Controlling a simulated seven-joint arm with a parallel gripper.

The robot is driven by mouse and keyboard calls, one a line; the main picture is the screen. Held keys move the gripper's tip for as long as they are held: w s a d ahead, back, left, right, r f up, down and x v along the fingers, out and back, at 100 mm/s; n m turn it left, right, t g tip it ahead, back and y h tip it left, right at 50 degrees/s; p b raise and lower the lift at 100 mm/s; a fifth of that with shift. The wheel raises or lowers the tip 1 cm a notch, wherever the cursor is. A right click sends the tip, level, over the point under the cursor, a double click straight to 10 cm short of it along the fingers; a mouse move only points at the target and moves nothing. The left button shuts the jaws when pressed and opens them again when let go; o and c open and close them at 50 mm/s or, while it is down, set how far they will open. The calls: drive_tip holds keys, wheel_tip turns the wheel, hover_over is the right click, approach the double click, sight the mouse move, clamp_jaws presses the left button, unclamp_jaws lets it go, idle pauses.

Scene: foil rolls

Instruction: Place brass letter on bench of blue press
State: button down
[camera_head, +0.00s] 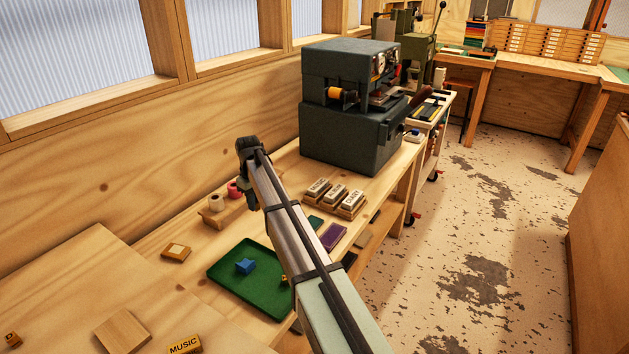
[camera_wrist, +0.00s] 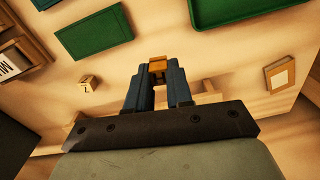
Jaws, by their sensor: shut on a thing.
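In the wrist view my gripper (camera_wrist: 158,68) has two blue fingers shut on a small brass-coloured block (camera_wrist: 157,64), which I take as the brass letter; its face cannot be read. In the head view my arm reaches in from the lower right, its wrist over the back of the worktable; the held block cannot be made out there. A dark blue-grey press-like machine (camera_head: 345,135) stands on the table to the right of my wrist, apart from it. It has an orange roll (camera_head: 341,95) in its front opening. I cannot tell which part is its bench.
A green tray (camera_head: 225,286) holds a blue block (camera_head: 245,266). Labelled wooden blocks (camera_head: 350,204), a purple pad (camera_head: 332,236) and pink rolls on a stand (camera_head: 215,202) lie nearby. A MUSIC block (camera_head: 185,345) is at front. A trolley (camera_head: 440,110) stands beyond the machine.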

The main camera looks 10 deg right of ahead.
sight(259, 231)
drive_tip(key=shift+w+n, duration=0.15)
drive_tip(key=shift+n, duration=0.35)
drive_tip(key=shift+f, duration=5)
drive_tip(key=shift+f, duration=0.15)
drive_tip(key=c, duration=1)
unclamp_jaws()
wheel_tip(259, 231, up, 12)
drive_tip(key=shift+r, duration=0.15)
